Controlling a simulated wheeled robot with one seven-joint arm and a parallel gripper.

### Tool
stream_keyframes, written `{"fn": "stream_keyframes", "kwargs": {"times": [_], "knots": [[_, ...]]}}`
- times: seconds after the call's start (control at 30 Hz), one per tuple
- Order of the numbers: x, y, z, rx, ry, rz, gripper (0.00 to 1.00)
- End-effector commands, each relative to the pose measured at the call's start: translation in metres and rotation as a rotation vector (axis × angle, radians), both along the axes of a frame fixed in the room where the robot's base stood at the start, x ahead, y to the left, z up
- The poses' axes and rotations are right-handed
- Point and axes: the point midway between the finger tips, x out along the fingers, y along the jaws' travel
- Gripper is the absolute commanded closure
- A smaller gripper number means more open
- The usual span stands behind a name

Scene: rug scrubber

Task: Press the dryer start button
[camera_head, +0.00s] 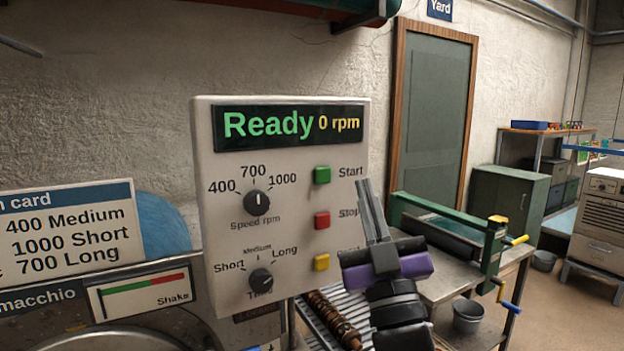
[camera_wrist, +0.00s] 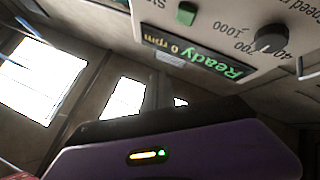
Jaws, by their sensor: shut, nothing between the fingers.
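The dryer control panel (camera_head: 290,210) is a pale upright box whose display (camera_head: 288,127) reads "Ready 0 rpm". The green Start button (camera_head: 322,175) is at its upper right, above the red Stop button (camera_head: 322,220) and a yellow button (camera_head: 321,262). The speed knob (camera_head: 257,203) points to about 700; the time knob (camera_head: 261,281) is below it. My gripper (camera_head: 368,190) is shut and empty, fingers pointing up, right of the Start button and apart from it in the picture. In the wrist view the green button (camera_wrist: 187,13) shows near the top, upside down.
A card (camera_head: 70,235) listing speeds and times stands at the left. A green-framed wringer (camera_head: 450,235) stands on a bench at the right. A green cabinet (camera_head: 508,205) and a door (camera_head: 434,115) are behind. The space before the panel's buttons looks clear.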

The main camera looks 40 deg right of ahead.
Motion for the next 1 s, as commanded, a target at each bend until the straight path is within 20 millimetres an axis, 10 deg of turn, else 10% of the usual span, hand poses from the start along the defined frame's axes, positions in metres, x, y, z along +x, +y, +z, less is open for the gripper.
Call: {"fn": "stream_keyframes", "kwargs": {"times": [0.57, 1.0], "knots": [[0.005, -0.008, -0.008, 0.026, 0.019, -0.016, 1.00], [0.055, -0.022, -0.008, 0.026, 0.018, -0.015, 1.00]]}}
